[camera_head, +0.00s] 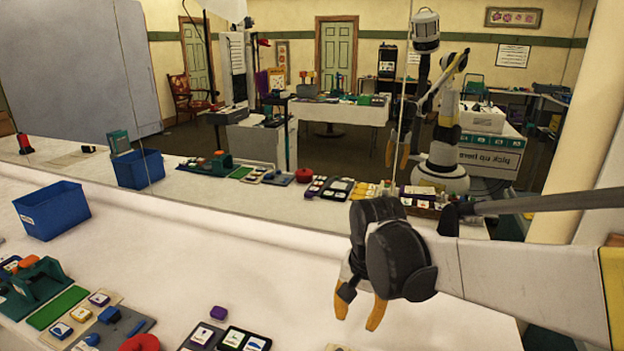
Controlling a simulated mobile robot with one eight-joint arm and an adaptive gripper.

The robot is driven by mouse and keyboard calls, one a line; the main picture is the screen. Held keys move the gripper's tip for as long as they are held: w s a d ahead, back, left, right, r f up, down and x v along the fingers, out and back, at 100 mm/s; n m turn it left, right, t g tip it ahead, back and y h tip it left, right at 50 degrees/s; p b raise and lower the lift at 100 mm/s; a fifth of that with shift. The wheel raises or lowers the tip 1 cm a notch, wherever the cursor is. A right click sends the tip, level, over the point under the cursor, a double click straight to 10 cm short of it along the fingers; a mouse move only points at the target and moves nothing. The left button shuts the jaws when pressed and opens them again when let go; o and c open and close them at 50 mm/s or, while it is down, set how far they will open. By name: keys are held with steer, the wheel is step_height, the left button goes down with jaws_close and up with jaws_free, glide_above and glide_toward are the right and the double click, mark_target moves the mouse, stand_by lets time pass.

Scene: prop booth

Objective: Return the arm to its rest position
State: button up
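My arm reaches in from the right edge over the white table (230,275). My gripper (358,308) hangs at its end, pointing down, right of the middle of the picture. Its two orange fingertips stand apart with nothing visible between them. It is above the table's right part, clear of the objects. A mirror behind the table reflects my body, arm and gripper.
A blue bin (52,210) stands at the left. A green device (35,288), a green strip (57,307), a red round object (140,343), a purple block (218,312) and picture tiles (202,335) lie at the front left. The table's middle is clear.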

steer(key=s+d+r+n+t, duration=0.2)
steer(key=s+d+t, duration=0.1)
steer(key=s, duration=0.3)
steer(key=s+d+r+n+t, duration=0.2)
steer(key=s+d, duration=0.4)
steer(key=s, duration=0.1)
steer(key=shift+r+n+t, duration=0.3)
steer(key=shift+n+t, duration=0.1)
steer(key=shift+s, duration=0.15)
stand_by(1.0)
